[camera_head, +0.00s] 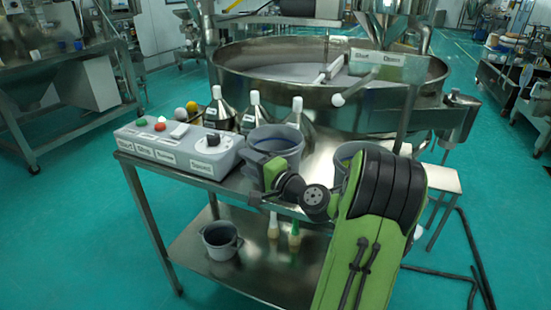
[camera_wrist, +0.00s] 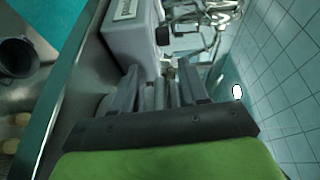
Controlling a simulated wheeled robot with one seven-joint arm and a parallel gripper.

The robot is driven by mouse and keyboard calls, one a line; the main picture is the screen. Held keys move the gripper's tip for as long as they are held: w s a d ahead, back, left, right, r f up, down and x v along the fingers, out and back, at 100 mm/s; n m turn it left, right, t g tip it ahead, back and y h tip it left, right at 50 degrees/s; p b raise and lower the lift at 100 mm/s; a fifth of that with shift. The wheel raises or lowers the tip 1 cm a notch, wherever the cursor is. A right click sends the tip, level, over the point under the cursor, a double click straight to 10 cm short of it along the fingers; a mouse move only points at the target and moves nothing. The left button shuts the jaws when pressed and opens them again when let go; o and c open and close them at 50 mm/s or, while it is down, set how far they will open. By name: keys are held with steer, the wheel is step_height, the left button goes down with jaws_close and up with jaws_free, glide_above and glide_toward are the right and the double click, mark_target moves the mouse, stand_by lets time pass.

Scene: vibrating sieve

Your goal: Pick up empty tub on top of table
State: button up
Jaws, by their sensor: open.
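A grey tub (camera_head: 287,141) stands upright on the metal table (camera_head: 150,165), right of the control box. A second grey tub (camera_head: 345,152) shows farther right, mostly hidden behind my green arm. My wrist crosses in front of the first tub, and my gripper points left toward the control box; its fingertips are hard to make out in the head view. In the wrist view my gripper (camera_wrist: 157,78) is open, with its grey fingers spread toward the control box. No tub is clearly seen between the fingers, and contact cannot be told.
The control box (camera_head: 180,148) with buttons sits at the table's left. Several conical metal flasks (camera_head: 220,112) stand behind it. A big round sieve (camera_head: 300,95) is beyond the table.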

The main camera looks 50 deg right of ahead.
jaws_close()
steer(key=shift+r, duration=0.15)
